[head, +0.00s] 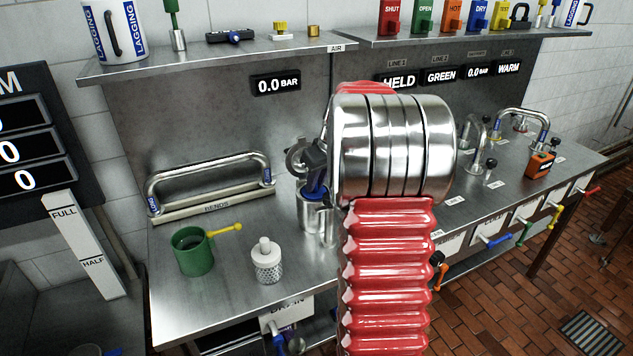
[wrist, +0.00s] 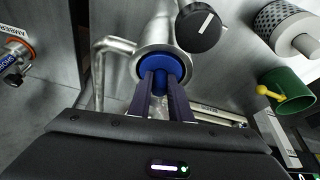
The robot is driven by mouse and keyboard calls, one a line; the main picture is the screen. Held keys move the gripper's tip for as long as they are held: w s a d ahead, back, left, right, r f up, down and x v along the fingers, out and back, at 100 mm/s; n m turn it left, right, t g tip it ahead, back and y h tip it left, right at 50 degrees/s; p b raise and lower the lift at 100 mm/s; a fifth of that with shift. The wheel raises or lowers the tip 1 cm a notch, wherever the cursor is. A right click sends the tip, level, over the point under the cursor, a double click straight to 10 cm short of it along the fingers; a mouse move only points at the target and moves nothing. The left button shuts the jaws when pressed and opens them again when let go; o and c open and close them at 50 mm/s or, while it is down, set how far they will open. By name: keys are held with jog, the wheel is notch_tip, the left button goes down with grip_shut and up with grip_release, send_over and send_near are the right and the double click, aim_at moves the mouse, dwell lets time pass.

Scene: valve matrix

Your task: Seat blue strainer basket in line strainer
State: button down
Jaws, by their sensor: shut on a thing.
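The blue strainer basket (head: 316,188) is at the mouth of the line strainer (head: 310,214), a metal cylinder on the bench. In the wrist view the round blue top of the basket (wrist: 151,67) is ringed by the strainer's metal rim (wrist: 146,49). How deep the basket sits cannot be told. My gripper (wrist: 166,82) is shut on the basket's blue handle, with both dark fingers pointing into the mouth. In the head view my arm hides most of the gripper and the strainer's right side.
A white-topped perforated basket (head: 267,262) and a green cup (head: 193,254) with a yellow handle stand left of the strainer. A bent-pipe rack (head: 215,203) lies behind them. A dark round part (wrist: 199,28) is close beside the strainer mouth.

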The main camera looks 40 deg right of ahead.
jog(key=c, duration=1.6)
grip_release()
jog(key=v, duration=1.2)
